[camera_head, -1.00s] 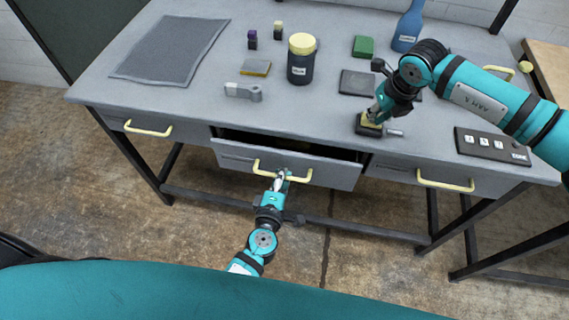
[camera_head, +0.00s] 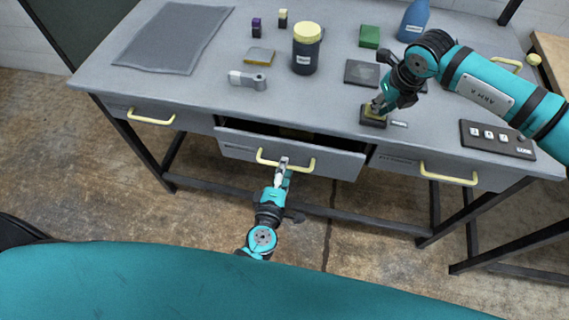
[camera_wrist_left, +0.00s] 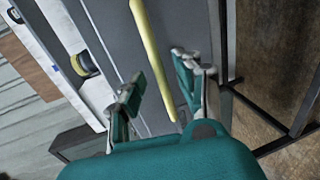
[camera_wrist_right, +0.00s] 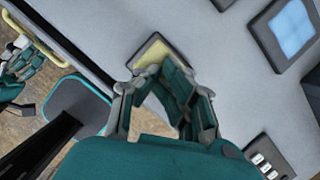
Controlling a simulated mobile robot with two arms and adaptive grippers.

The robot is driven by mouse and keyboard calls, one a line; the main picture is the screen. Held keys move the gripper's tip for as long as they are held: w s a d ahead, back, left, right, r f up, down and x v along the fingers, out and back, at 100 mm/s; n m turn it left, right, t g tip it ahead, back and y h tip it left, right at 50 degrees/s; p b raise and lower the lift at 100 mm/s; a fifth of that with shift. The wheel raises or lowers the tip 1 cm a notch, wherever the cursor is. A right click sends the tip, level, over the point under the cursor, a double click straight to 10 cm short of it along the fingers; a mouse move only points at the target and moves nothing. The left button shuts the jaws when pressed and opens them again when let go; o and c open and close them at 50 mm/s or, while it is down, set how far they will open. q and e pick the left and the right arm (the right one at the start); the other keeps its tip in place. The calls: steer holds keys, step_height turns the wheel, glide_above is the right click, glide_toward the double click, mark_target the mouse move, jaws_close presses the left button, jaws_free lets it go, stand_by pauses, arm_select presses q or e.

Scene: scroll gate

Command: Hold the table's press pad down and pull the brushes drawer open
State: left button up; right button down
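The press pad (camera_head: 373,122), a dark block with a yellowish top, sits near the table's front edge. My right gripper (camera_head: 377,107) points down onto it, fingertips together at its top; the right wrist view shows the pad (camera_wrist_right: 150,52) partly behind the fingers. The middle drawer (camera_head: 237,148) stands partly open; its label is too small to read. My left gripper (camera_head: 282,163) is at its yellow handle (camera_head: 303,168). In the left wrist view the handle (camera_wrist_left: 150,60) runs between the two fingers, which stand apart with gaps visible.
Left (camera_head: 150,119) and right (camera_head: 449,177) drawers are shut. On the table (camera_head: 190,90) are a grey mat (camera_head: 175,38), a yellow-lidded jar (camera_head: 306,55), a green block (camera_head: 369,36), a blue bottle (camera_head: 412,20) and a button panel (camera_head: 497,139). Floor is clear before the drawer.

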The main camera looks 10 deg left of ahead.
arm_select(q)
steer(key=v, duration=1)
arm_select(e)
steer(key=shift+s+f, duration=0.1)
